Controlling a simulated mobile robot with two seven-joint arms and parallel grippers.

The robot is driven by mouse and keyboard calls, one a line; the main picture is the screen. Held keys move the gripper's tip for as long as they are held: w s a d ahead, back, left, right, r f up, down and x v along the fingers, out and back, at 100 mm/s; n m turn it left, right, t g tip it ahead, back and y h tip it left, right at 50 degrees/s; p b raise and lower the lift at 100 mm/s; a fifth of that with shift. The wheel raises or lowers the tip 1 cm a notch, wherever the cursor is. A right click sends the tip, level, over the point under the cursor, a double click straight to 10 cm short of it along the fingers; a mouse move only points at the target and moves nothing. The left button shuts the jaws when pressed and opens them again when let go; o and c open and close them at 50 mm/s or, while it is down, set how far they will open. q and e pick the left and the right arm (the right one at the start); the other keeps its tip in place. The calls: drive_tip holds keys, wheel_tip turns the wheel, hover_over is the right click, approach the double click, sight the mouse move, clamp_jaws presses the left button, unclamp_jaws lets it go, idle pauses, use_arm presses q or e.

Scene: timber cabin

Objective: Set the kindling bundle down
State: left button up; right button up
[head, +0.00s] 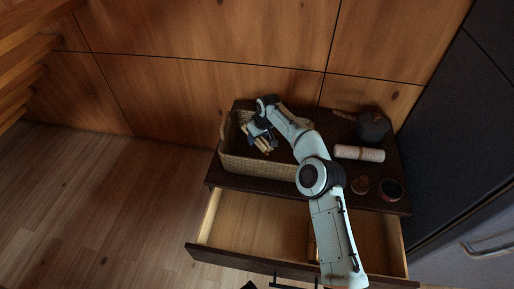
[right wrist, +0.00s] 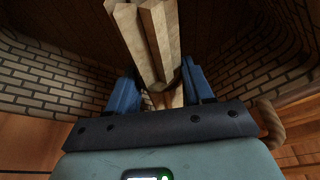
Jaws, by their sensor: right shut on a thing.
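The kindling bundle is a bunch of pale, squared wood sticks; it shows in the head view (head: 262,146) and large in the right wrist view (right wrist: 148,40). My right gripper (head: 260,130) is shut on it, with a blue finger on each side of the sticks in the right wrist view (right wrist: 161,88). The gripper and bundle are inside a woven basket (head: 262,169) on the dark cabinet top, and the basket's walls rise around them in the right wrist view (right wrist: 45,80). Whether the bundle touches the basket floor is hidden. My left gripper does not show.
A dark kettle (head: 373,126), a pale roll (head: 359,153), a small round jar (head: 360,185) and a dark red-topped jar (head: 391,190) stand right of the basket. Below, a drawer (head: 255,215) is pulled open. A wood wall (head: 210,75) is behind.

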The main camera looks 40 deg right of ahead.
sight(261, 138)
wheel_tip(261, 138, down, 5)
drive_tip(key=shift+b, duration=0.5)
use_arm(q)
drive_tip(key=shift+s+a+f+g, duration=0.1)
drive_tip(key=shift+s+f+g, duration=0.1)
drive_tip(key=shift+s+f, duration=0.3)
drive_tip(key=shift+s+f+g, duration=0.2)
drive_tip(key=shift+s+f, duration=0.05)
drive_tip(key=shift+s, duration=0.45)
use_arm(e)
drive_tip(key=shift+f, duration=0.35)
drive_tip(key=shift+f, duration=0.1)
drive_tip(key=shift+f, duration=0.1)
drive_tip(key=o, duration=1.2)
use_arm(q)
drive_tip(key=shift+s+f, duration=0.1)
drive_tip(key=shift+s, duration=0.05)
use_arm(e)
drive_tip(key=shift+r, duration=0.4)
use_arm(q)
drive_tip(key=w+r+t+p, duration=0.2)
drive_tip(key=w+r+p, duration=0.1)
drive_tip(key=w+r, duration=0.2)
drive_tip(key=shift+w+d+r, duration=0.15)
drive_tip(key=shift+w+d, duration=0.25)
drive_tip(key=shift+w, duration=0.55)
use_arm(e)
drive_tip(key=v, duration=1.1)
drive_tip(key=shift+s+r, duration=0.2)
drive_tip(key=shift+r, duration=0.05)
